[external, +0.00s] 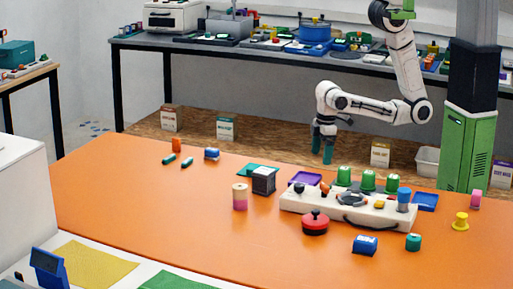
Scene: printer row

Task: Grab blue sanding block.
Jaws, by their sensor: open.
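A small blue block (365,245) lies on the orange table near its front right, in front of the white rack. A second small blue block (211,154) with a pale and reddish part lies at the far left of the table. I cannot tell for sure which one is the sanding block. My gripper (323,158) points down above the far edge of the table, behind the white rack. It is open, and nothing shows between its fingers. It is apart from both blue blocks.
The white rack (305,207) with green-topped items stands between my gripper and the front blue block. A red round pot (315,223), a teal cylinder (413,242) and a yellow spool (460,221) are near.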

